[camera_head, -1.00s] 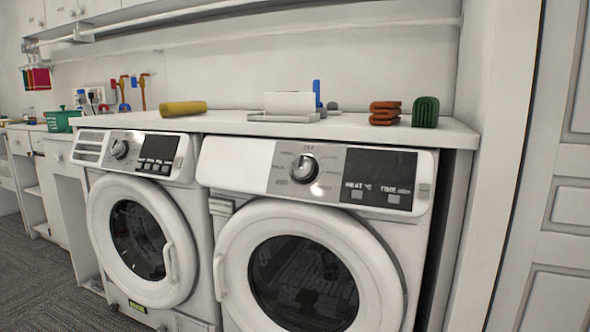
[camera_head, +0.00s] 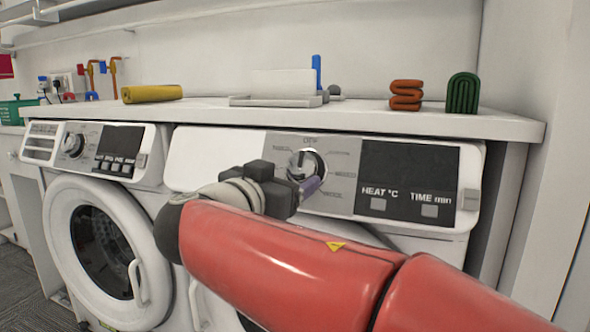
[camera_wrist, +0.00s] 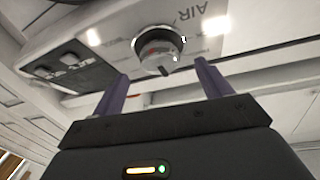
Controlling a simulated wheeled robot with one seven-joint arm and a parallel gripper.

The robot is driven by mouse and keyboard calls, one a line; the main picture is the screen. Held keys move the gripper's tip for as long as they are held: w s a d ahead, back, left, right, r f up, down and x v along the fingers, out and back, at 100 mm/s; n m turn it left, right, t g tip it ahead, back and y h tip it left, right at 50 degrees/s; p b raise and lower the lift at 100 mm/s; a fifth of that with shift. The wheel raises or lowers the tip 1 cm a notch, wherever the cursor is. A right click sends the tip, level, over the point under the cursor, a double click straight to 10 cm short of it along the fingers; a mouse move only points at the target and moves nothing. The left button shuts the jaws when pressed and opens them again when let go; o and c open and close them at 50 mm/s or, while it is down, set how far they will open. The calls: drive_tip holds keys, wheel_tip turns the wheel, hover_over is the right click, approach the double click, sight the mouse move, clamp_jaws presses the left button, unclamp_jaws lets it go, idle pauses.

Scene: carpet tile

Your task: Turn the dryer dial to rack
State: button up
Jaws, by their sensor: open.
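The dryer dial (camera_head: 307,165) is a round silver and black knob on the right machine's control panel (camera_head: 345,165). Its label at the top is too small to read surely, and "WOOL" seems to stand at its lower right. My gripper (camera_head: 312,186) is in front of the dial's lower part and partly hides it. In the wrist view the dial (camera_wrist: 158,50) lies ahead, between and beyond the two purple fingers of my open gripper (camera_wrist: 160,80). "AIR" is printed beside it. The fingers look apart from the dial, with nothing between them.
A dark display (camera_head: 408,180) reads "HEAT °C" and "TIME min" right of the dial. A second machine (camera_head: 95,150) stands to the left. The countertop (camera_head: 400,122) above holds a yellow roll (camera_head: 152,93), red folded cloth (camera_head: 406,95) and green folded cloth (camera_head: 463,93).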

sight(298, 172)
drive_tip(key=shift+p+x, duration=0.3)
drive_tip(key=shift+x, duration=2)
drive_tip(key=shift+c, duration=0.5)
drive_tip(key=c, duration=0.9)
drive_tip(key=shift+f, duration=0.1)
